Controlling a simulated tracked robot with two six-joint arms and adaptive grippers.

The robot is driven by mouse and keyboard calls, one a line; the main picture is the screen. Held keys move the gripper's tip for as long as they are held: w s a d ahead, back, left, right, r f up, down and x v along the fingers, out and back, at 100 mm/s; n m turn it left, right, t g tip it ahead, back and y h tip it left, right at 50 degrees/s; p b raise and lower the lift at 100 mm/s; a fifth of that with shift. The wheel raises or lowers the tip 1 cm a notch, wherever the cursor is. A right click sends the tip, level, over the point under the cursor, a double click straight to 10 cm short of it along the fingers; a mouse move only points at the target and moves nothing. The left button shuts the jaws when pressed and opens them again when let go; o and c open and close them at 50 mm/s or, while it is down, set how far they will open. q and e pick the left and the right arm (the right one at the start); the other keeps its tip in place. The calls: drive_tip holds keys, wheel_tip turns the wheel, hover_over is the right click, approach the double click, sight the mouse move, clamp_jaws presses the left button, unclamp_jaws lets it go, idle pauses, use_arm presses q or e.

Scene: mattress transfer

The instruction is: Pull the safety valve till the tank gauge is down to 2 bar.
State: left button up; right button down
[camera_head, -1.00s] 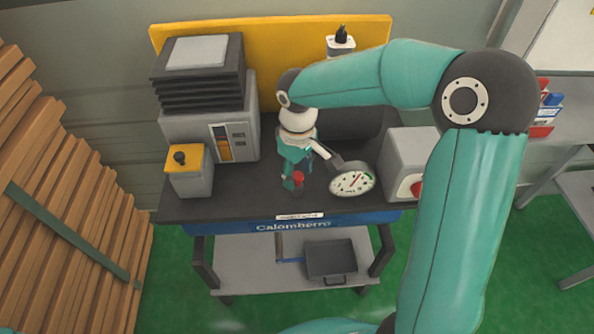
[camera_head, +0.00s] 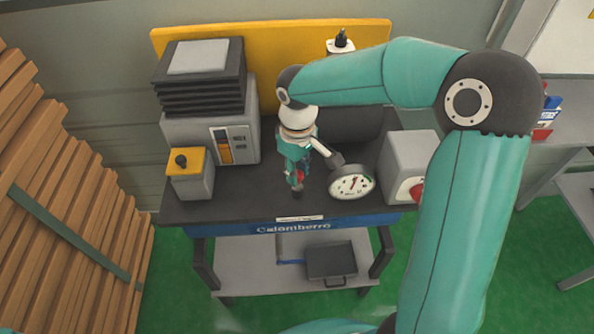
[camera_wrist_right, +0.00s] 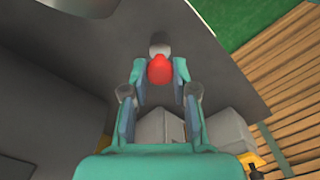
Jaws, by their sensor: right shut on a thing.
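My right gripper (camera_head: 296,183) reaches down over the bench from the teal arm. Its fingers are shut on the red knob of the safety valve (camera_head: 299,176). In the right wrist view the red knob (camera_wrist_right: 160,69) sits between the two fingertips (camera_wrist_right: 159,75), with a grey part beyond it. The valve body is mostly hidden by the gripper. The round white tank gauge (camera_head: 351,187) faces up to the right of the gripper; its numbers are too small to read. The dark tank (camera_head: 352,126) lies behind, partly covered by my arm. My left gripper is not in view.
A grey machine with a black ribbed top (camera_head: 203,95) and a yellow-topped box (camera_head: 192,178) stand left on the bench. A grey box with a red knob (camera_head: 408,160) stands right of the gauge. A lower shelf holds a dark tray (camera_head: 331,261).

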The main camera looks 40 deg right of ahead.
drive_tip(key=c, duration=0.9)
unclamp_jaws()
drive_tip(key=shift+r, duration=0.15)
wheel_tip(320, 180, up, 12)
drive_tip(key=shift+f, duration=0.2)
